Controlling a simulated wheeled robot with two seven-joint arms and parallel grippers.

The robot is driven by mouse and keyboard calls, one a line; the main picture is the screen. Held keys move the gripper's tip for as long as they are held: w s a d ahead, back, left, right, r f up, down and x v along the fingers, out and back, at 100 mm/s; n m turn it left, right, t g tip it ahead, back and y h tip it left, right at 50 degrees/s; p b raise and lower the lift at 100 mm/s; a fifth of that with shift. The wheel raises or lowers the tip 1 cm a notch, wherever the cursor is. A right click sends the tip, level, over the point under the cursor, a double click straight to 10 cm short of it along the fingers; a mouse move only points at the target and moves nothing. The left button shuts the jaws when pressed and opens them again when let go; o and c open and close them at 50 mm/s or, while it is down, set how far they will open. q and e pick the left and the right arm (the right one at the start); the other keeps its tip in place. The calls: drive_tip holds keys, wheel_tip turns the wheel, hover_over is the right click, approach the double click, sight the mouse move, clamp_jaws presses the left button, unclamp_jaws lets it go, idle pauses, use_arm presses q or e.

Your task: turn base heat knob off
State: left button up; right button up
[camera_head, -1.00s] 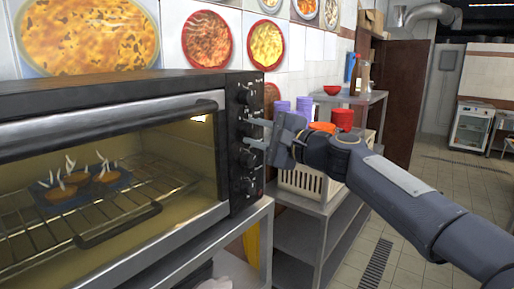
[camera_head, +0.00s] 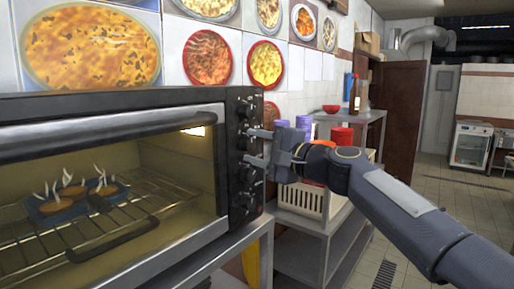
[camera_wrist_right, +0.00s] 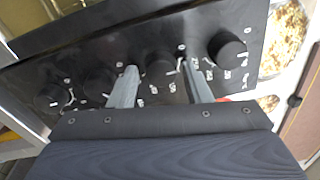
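The toaster oven (camera_head: 110,105) has a black control panel with several round knobs in a column at its right side. My right gripper (camera_head: 258,147) points left at this panel. In the right wrist view, my right gripper (camera_wrist_right: 161,85) is open, its two grey fingers apart on either side of a black knob (camera_wrist_right: 158,65), seemingly the second from the top. I cannot tell whether the fingers touch it. Another knob (camera_wrist_right: 227,48) lies to the right, and others lie to the left. The panel's labels are too small to read. My left gripper is not in view.
Inside the oven, a dark tray (camera_head: 78,200) with browned food and white wisps sits on a wire rack. A metal shelf (camera_head: 305,222) with a cream crate stands beyond my right gripper. Open tiled floor lies to the right.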

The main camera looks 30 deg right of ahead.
drive_tip(key=shift+o, duration=0.6)
drive_tip(key=b+v, duration=0.1)
drive_tip(key=v, duration=0.6)
drive_tip(key=shift+s+d+b, duration=0.15)
drive_tip(key=shift+s+b, duration=0.2)
drive_tip(key=shift+s, duration=0.05)
drive_tip(key=s+a+f+n+g, duration=0.4)
drive_tip(key=s+f, duration=0.3)
drive_tip(key=f, duration=0.5)
drive_tip(key=s+a+f+n+g+h, duration=0.1)
drive_tip(key=s+a+f+n+g, duration=0.3)
drive_tip(key=f, duration=0.9)
drive_tip(key=s+a+f+n+g+h, duration=0.1)
drive_tip(key=s+a+f+n+g, duration=0.3)
drive_tip(key=s+f, duration=0.6)
wheel_tip(320, 180, down, 2)
drive_tip(key=a+n, duration=0.2)
drive_tip(key=shift+f+n, duration=0.2)
drive_tip(key=shift+n, duration=0.1)
drive_tip(key=shift+c, duration=0.4)
